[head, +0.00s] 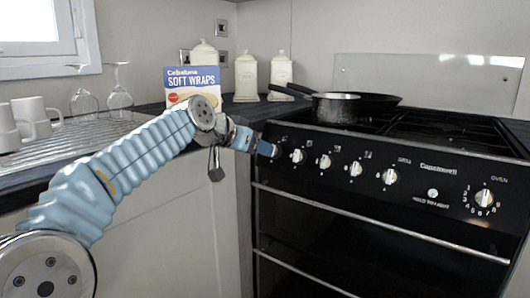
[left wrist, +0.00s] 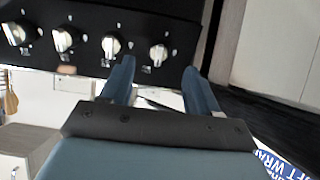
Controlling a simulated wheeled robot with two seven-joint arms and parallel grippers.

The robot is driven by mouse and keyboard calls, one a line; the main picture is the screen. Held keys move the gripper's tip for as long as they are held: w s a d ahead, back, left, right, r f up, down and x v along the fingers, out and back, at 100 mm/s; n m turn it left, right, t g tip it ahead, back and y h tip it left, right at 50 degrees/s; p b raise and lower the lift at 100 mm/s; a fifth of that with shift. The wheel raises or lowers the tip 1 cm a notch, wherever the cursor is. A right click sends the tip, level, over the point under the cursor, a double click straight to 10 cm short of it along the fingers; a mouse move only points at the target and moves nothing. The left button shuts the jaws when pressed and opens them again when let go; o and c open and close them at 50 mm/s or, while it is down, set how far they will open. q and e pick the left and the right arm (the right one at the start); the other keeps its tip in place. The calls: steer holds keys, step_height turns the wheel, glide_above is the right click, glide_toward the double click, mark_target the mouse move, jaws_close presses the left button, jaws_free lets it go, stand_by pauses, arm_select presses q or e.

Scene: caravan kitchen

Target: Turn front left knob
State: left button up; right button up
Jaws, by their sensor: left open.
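A row of silver knobs with white markings runs along the black front panel (head: 410,195) of the cooker. The leftmost knob (head: 277,152) is partly hidden by my left gripper (head: 266,148). Another knob (head: 298,156) is just to its right. In the left wrist view my left gripper (left wrist: 157,75) is open and empty. The end knob (left wrist: 158,54) lies beyond the gap between its fingers, with no visible contact. The neighbouring knob (left wrist: 111,46) is outside the gap. Which knob works the front left burner cannot be read. My right gripper is not in view.
A black pan (head: 335,108) sits on the hob, its handle pointing left. A soft wraps box (head: 191,78) and cream canisters (head: 246,77) stand on the counter behind my left arm. White mugs (head: 36,116) and upturned glasses (head: 119,97) are at the left. An oven knob (head: 484,198) is far right.

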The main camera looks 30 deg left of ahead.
arm_select(q)
steer(key=v, duration=0.6)
steer(key=shift+s+r, duration=0.15)
steer(key=shift+s, duration=0.1)
